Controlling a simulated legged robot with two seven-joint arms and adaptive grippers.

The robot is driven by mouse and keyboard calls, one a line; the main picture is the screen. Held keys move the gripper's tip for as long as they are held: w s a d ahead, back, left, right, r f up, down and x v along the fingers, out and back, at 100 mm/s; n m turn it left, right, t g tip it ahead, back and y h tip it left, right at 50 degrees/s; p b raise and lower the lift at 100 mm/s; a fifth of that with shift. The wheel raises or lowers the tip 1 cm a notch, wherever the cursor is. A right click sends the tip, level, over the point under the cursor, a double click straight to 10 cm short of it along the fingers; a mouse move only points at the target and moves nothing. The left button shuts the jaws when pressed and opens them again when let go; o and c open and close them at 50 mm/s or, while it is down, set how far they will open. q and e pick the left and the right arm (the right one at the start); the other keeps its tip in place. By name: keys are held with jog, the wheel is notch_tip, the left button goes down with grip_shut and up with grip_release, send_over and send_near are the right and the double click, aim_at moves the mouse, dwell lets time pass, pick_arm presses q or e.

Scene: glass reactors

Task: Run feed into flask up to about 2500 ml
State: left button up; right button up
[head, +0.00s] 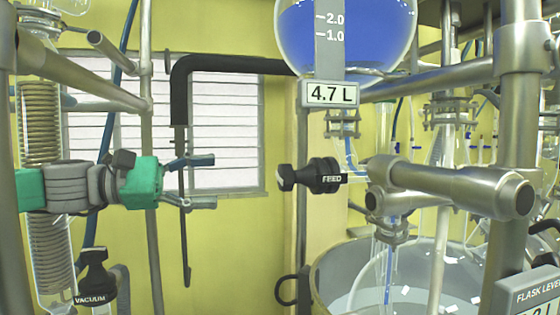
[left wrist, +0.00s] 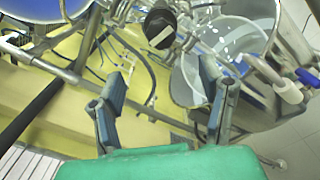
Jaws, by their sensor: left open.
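The black FEED valve knob (head: 312,177) is right of centre in the head view, below a round glass feed vessel (head: 292,40) with blue liquid. Its display (head: 331,94) reads 4.7 L. Blue shows in the tubing below the valve. My left gripper (head: 205,181), with a green body, is open and empty, left of the knob and apart from it. In the left wrist view the open fingers (left wrist: 163,88) point toward a black knob (left wrist: 160,25) beyond their tips. The FLASK LEVEL display (head: 530,292) is cut off, its figure only partly visible.
A large grey-rimmed vessel (head: 330,262) with glassware inside stands at lower right. Metal pipes and clamps surround the FEED knob. A black bent pipe (head: 181,85) hangs behind my left gripper. A black VACUUM knob (head: 96,275) is at lower left beside a coiled condenser.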

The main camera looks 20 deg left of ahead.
aim_at(279, 178)
pick_arm(q)
jog(key=x, duration=1.4)
jog(key=shift+a+f+b, duration=0.1)
jog(key=shift+f+b, duration=0.05)
jog(key=shift+b, duration=0.2)
jog(key=c, duration=1.2)
